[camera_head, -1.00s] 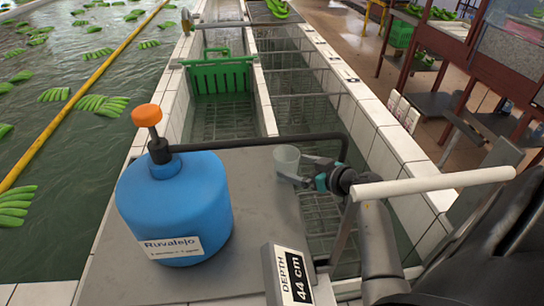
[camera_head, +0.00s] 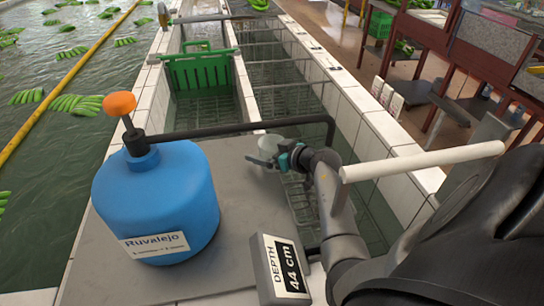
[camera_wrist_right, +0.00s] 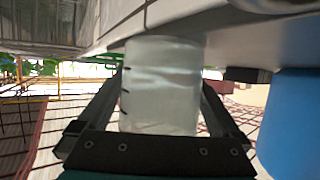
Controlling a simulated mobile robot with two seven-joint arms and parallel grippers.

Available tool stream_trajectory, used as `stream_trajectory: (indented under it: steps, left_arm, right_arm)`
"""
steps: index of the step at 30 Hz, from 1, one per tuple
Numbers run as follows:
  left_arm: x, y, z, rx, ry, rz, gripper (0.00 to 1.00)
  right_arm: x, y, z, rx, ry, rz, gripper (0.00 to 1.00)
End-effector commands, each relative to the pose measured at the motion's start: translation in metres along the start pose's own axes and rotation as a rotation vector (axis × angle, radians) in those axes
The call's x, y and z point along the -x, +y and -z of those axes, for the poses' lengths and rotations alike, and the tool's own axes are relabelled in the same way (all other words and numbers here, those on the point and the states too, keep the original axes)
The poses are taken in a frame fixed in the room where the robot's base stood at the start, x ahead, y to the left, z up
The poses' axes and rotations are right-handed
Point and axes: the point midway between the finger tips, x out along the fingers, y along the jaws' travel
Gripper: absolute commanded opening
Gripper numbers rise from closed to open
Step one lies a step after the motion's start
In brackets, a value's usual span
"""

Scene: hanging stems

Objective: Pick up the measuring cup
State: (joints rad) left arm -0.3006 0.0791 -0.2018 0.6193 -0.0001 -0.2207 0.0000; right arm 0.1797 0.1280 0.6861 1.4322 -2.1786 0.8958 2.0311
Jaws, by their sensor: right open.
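The measuring cup (camera_head: 271,145) is a small translucent whitish cup on the grey board. In the right wrist view the cup (camera_wrist_right: 160,80) stands between my two fingers and shows black marks on its left side. My right gripper (camera_head: 264,159) is open around the cup in the head view, with the fingers partly over its lower part. In the wrist view the fingers of my right gripper (camera_wrist_right: 160,105) lie on both sides of the cup. I cannot tell whether either touches it. My left gripper is not in view.
A blue jug (camera_head: 156,200) with an orange knob stands left of the cup. A depth sign (camera_head: 281,270) stands at the front of the grey board (camera_head: 236,205). A dark pipe (camera_head: 215,130) runs behind the cup. Water channels and a green crate (camera_head: 197,72) lie beyond.

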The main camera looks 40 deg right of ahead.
Motion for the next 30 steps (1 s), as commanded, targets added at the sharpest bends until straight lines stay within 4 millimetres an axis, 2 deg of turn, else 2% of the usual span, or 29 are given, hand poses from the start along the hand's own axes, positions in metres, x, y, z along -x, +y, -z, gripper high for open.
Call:
stream_trajectory:
  steps: [3, 21, 30]
  left_arm:
    - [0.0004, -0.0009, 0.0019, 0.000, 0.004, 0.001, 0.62]
    - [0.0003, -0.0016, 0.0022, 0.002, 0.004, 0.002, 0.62]
    - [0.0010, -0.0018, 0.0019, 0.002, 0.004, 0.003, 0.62]
  right_arm:
    - [0.0003, 0.0001, 0.0004, 0.000, 0.000, 0.000, 0.98]
    - [0.0005, -0.0001, 0.0000, 0.000, 0.000, 0.000, 0.30]
    - [0.0007, 0.0000, 0.0003, -0.001, 0.000, 0.000, 0.28]
